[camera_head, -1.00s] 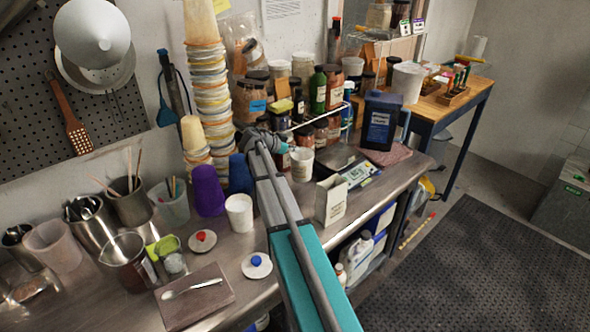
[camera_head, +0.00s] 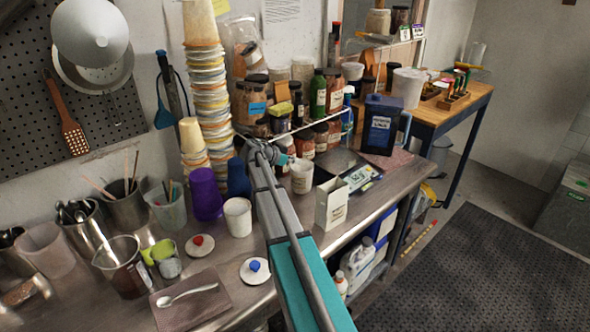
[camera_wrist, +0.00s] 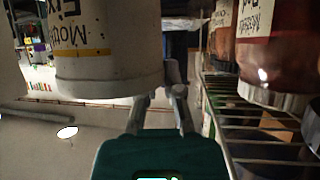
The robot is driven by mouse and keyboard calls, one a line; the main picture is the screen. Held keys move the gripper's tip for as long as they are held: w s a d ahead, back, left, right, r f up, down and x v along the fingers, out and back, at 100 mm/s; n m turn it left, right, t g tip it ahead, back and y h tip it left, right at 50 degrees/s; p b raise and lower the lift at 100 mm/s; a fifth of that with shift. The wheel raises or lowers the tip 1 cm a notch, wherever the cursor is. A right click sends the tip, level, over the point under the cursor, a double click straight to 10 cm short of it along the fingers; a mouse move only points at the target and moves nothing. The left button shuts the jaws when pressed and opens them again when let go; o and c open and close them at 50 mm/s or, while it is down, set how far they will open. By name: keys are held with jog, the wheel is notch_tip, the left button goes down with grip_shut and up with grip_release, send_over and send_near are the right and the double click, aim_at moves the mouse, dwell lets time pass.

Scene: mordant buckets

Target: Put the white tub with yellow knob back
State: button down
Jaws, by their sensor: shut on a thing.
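The white tub (camera_head: 302,179) is at the end of my arm over the back of the steel bench. My gripper (camera_head: 289,159) is shut on it from the left. In the wrist view the tub (camera_wrist: 108,45) appears upside down at upper left, with dark lettering and a yellow stripe on its label. My fingers (camera_wrist: 166,95) are close against its side there; their exact contact is hidden. I cannot make out a yellow knob. Whether the tub touches the bench is unclear.
A wire rack of brown jars (camera_head: 305,140) stands close behind. A white carton (camera_head: 332,204), a scale (camera_head: 362,178) and a dark blue jug (camera_head: 381,126) are to the right. A white cup (camera_head: 238,217) and lids with red (camera_head: 199,245) and blue knobs (camera_head: 255,270) are in front left.

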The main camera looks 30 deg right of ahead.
jog(key=shift+f+b, duration=1.05)
jog(key=shift+f, duration=0.3)
jog(key=c, duration=0.8)
grip_release()
jog(key=shift+a+r+p, duration=0.3)
jog(key=shift+a, duration=0.05)
jog(key=p+v, duration=0.5)
jog(key=v, duration=0.6)
jog(key=shift+a, duration=0.1)
